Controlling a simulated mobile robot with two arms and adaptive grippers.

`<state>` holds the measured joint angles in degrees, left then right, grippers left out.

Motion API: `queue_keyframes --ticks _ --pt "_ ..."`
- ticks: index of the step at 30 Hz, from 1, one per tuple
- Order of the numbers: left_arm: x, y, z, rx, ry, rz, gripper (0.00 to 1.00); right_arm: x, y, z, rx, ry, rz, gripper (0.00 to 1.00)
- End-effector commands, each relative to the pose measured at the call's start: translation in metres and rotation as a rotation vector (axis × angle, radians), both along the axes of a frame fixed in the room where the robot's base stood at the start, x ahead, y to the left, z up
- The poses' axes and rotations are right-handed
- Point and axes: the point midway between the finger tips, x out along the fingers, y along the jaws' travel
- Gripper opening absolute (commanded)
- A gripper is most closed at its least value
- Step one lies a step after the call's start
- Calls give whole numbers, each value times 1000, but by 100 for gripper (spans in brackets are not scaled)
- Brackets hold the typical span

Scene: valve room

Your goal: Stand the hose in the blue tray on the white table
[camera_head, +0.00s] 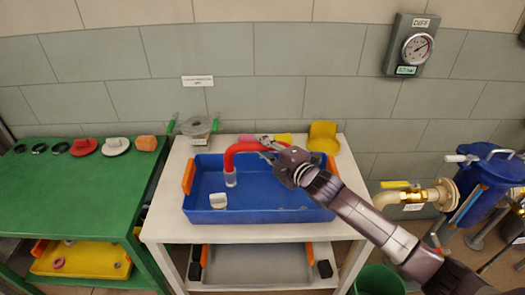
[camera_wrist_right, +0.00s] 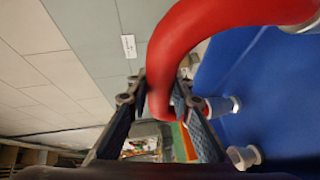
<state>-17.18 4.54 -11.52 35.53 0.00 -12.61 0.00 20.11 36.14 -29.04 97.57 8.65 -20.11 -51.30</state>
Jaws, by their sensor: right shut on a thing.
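The red hose (camera_head: 233,155) is a bent tube with a pale, clear-looking fitting at its lower end. That end points down inside the blue tray (camera_head: 270,215); I cannot tell whether it touches the tray floor. The tray has orange handles and sits on the white table (camera_head: 185,233). My right gripper (camera_head: 270,147) is shut on the hose's other side, above the rear part of the tray. In the right wrist view the hose (camera_wrist_right: 205,30) passes between the two fingers of the gripper (camera_wrist_right: 160,108). My left gripper is not in view.
A white knobbed piece (camera_head: 218,201) lies in the tray's front left. A green table (camera_head: 80,185) is at left; yellow-handled piping (camera_head: 415,195) is at right.

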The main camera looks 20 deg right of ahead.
Motion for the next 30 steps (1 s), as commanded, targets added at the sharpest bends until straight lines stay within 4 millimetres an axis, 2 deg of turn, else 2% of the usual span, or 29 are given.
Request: queue_keyframes --ticks 3,14,15,19,20,30 --pt "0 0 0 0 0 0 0 0 0 -15 3 -1 -1 0" --pt "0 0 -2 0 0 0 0 0 0 -19 2 -5 0 0" --pt "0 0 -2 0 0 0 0 0 0 -22 0 0 0 21" --pt "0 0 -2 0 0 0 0 0 0 -21 0 0 0 35" --pt "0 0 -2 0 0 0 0 0 0 -21 0 0 0 38" --pt "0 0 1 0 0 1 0 0 0 -17 0 0 0 38"
